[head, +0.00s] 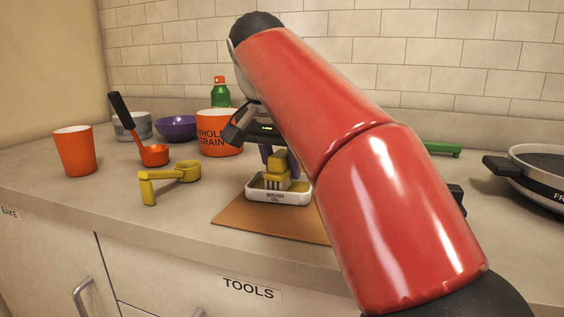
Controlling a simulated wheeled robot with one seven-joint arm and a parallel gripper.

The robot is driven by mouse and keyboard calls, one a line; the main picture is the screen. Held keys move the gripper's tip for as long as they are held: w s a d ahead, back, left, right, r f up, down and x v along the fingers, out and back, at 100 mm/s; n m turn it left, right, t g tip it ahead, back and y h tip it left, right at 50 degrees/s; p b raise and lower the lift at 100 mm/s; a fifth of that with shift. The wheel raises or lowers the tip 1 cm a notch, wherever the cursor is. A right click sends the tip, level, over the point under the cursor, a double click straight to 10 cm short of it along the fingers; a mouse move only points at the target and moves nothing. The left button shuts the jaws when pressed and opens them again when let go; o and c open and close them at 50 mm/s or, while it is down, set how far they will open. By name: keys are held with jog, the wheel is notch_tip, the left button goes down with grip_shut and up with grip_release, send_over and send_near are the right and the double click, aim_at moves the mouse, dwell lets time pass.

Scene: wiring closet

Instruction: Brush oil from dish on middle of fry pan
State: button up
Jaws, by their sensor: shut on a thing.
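The white oil dish (290,196), labelled "BRUSH OIL", stands on a brown board (253,221) near the middle of the counter. A yellow brush (279,170) is upright with its bristle end down in the dish. My gripper (268,150) is above the dish and shut on the brush; my red arm hides part of it. The fry pan (545,180), with a dark inside and light rim, is at the right edge, partly cut off. Its black handle points left. The pan is apart from the dish.
An orange cup (75,152), a yellow measuring cup (170,176), an orange ladle (153,154), a purple bowl (176,128), a "WHOLE GRAIN" pot (221,138) and a green bottle (220,93) stand left of or behind the dish. A green item (441,149) lies at the right rear.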

jog(key=shift+f+b, duration=0.35)
jog(key=shift+f, duration=0.2)
jog(key=o, duration=1.1)
jog(key=c, duration=0.3)
jog(key=shift+c, duration=0.2)
jog(key=shift+r, duration=0.2)
jog(key=shift+r+p, duration=0.4)
jog(key=shift+p, duration=0.2)
jog(key=shift+r, duration=0.15)
jog(key=c, duration=0.8)
